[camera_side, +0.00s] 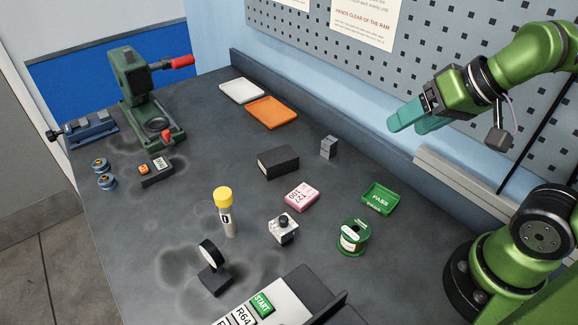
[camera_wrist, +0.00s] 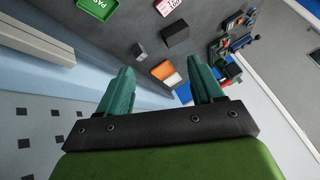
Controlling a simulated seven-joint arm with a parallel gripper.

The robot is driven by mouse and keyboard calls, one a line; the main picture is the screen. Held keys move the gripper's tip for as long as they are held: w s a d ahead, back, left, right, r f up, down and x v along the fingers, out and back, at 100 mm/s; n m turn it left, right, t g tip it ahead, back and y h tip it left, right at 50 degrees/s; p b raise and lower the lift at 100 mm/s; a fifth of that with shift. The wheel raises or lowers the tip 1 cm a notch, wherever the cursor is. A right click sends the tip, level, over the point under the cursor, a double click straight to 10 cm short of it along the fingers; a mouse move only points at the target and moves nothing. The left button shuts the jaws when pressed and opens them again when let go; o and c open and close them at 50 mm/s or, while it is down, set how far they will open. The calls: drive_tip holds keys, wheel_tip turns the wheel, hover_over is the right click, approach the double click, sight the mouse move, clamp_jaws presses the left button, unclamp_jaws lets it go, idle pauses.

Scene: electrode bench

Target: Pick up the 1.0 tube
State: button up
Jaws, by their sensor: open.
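A clear tube with a yellow cap (camera_side: 226,215) stands upright on the dark bench in the side view, left of centre. Its label is too small to read with certainty. The tube does not show in the wrist view. My gripper (camera_side: 405,121) is high above the bench at the right in the side view, well away from the tube. In the wrist view its two teal fingers (camera_wrist: 160,78) are apart with nothing between them.
Near the tube are a round-headed stand (camera_side: 211,265), a knobbed block (camera_side: 284,228), a pink box (camera_side: 301,195) and a green spool (camera_side: 353,237). A black block (camera_side: 278,162) and orange tray (camera_side: 272,112) lie farther back. A green press (camera_side: 135,80) stands far left.

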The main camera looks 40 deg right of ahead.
drive_tip(key=a+f, duration=0.1)
drive_tip(key=n+g+h, duration=0.2)
drive_tip(key=n+g, duration=0.4)
drive_tip(key=g, duration=0.1)
hover_over(225, 205)
drive_tip(key=w+d, duration=0.2)
wheel_tip(225, 205, down, 3)
drive_tip(key=shift+a+r, duration=1.15)
drive_tip(key=shift+r, duration=0.2)
wheel_tip(225, 205, down, 11)
drive_tip(key=shift+f, duration=0.1)
drive_tip(key=shift+s+d+f, duration=0.1)
drive_tip(key=shift+d+f, duration=0.05)
drive_tip(key=shift+f, duration=0.75)
drive_tip(key=shift+s+d+f, duration=0.1)
drive_tip(key=shift+d+f, duration=0.05)
drive_tip(key=shift+f, duration=0.8)
drive_tip(key=shift+d+f, duration=0.15)
drive_tip(key=shift+f, duration=0.75)
clamp_jaws()
